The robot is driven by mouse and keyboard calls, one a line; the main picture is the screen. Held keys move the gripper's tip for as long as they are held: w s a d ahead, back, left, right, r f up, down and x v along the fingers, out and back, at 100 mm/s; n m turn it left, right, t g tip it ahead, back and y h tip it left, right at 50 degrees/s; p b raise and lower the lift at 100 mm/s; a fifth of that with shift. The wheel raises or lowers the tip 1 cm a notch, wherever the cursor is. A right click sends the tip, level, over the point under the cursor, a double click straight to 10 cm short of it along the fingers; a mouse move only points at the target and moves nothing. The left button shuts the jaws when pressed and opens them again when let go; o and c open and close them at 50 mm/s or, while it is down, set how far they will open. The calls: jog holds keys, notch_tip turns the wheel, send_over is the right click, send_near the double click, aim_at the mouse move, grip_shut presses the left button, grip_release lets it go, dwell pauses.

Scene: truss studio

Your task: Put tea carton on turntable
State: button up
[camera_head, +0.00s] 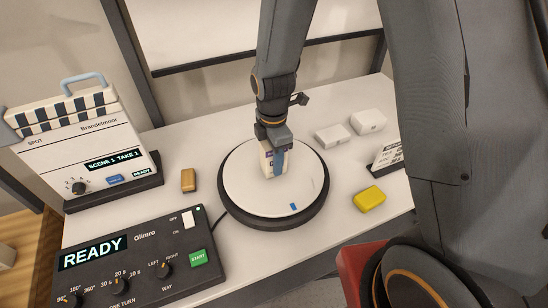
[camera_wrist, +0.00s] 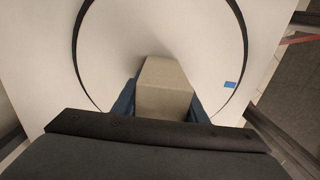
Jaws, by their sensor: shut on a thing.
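The tea carton (camera_head: 267,162) is a small pale box with dark print, upright over the middle of the turntable. In the wrist view its plain beige top (camera_wrist: 164,88) shows between blue fingers. My gripper (camera_head: 275,158) points down and is shut on the carton. The turntable (camera_head: 250,200) is a round white disc with a black rim and a small blue mark near its front edge. The carton's base appears at the disc surface, but I cannot tell whether it touches. The turntable also shows in the wrist view (camera_wrist: 205,45).
A control box (camera_head: 135,265) reading READY stands front left, with a clapperboard-like unit (camera_head: 90,150) behind it. An orange block (camera_head: 188,180) lies left of the turntable. A yellow block (camera_head: 369,198) and white boxes (camera_head: 332,135) (camera_head: 368,121) lie to the right.

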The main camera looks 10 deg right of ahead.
jog(key=shift+f, duration=0.1)
jog(key=o, duration=1.1)
notch_tip(320, 180, up, 12)
jog(key=b, duration=0.3)
jog(key=shift+d+m, duration=0.2)
jog(key=shift+m, duration=0.1)
jog(key=s+d+m, duration=0.3)
jog(key=d+m, duration=0.3)
jog(key=m, duration=0.4)
jog(key=s+d+m+t, duration=0.1)
jog(key=s+d+m, duration=0.3)
jog(key=m, duration=0.6)
jog(key=shift+s+d+f+m, duration=0.3)
jog(key=shift+d+f, duration=0.1)
jog(key=shift+d, duration=0.85)
